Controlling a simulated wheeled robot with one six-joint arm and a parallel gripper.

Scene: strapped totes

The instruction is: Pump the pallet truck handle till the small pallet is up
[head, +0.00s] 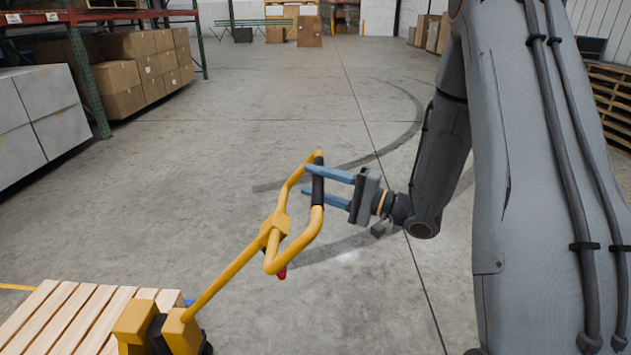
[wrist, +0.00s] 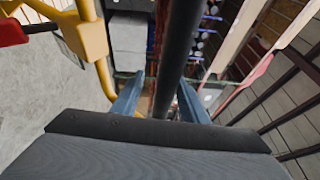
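The yellow pallet truck handle (head: 237,277) rises at a slant from the truck's yellow base (head: 182,331) to a loop with a black grip (head: 318,184). A red lever (head: 282,272) shows under the loop. The small wooden pallet (head: 62,322) is at the lower left, partly cut off; its height off the floor cannot be told. My gripper (head: 305,180) is at the loop's right side, its blue fingers apart. In the wrist view the black grip (wrist: 178,45) runs between the open fingers (wrist: 158,95), with a gap on the left.
Grey boxes (head: 40,108) and a rack with cartons (head: 145,68) stand at the left. Stacked pallets (head: 611,100) stand at the right edge. The concrete floor around the handle and beyond is clear.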

